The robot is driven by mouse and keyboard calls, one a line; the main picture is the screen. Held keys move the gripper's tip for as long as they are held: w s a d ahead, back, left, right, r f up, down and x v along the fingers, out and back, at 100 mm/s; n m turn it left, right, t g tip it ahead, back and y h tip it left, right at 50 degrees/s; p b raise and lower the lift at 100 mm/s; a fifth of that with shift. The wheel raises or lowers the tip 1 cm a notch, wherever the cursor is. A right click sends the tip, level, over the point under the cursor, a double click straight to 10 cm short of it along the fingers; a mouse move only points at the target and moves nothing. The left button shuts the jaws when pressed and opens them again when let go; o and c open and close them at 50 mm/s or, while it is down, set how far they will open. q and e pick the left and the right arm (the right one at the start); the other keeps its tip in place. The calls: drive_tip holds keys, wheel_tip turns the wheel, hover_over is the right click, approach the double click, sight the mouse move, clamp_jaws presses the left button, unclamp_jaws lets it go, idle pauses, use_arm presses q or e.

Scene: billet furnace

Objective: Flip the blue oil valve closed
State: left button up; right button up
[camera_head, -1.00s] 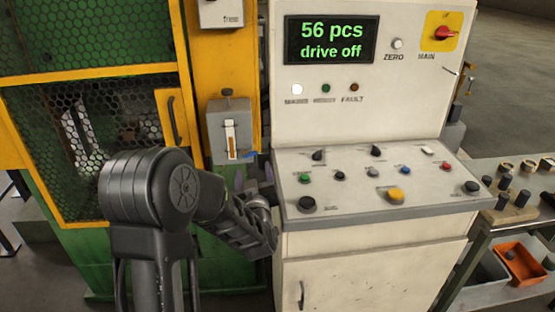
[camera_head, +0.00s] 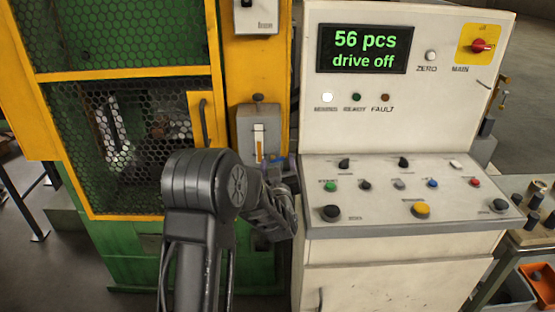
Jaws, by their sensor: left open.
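A grey oil box (camera_head: 246,125) with an amber sight glass (camera_head: 259,140) is mounted on the yellow post. The small blue oil valve (camera_head: 275,158) is at its lower right, partly hidden by my left gripper. My left arm rises from the bottom, and its open left gripper (camera_head: 281,168) is right at the valve, between the box and the control desk. I cannot tell whether the fingers touch the handle. My right gripper is not in view.
The white control desk (camera_head: 340,240) with buttons stands close to the right of my left gripper. A yellow-framed mesh door (camera_head: 130,75) with a handle is at the left. A bench with an orange bin (camera_head: 541,282) is at the far right.

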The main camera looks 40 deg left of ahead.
use_arm(q)
drive_tip(key=shift+w+a, duration=0.4)
drive_tip(key=shift+w, duration=0.1)
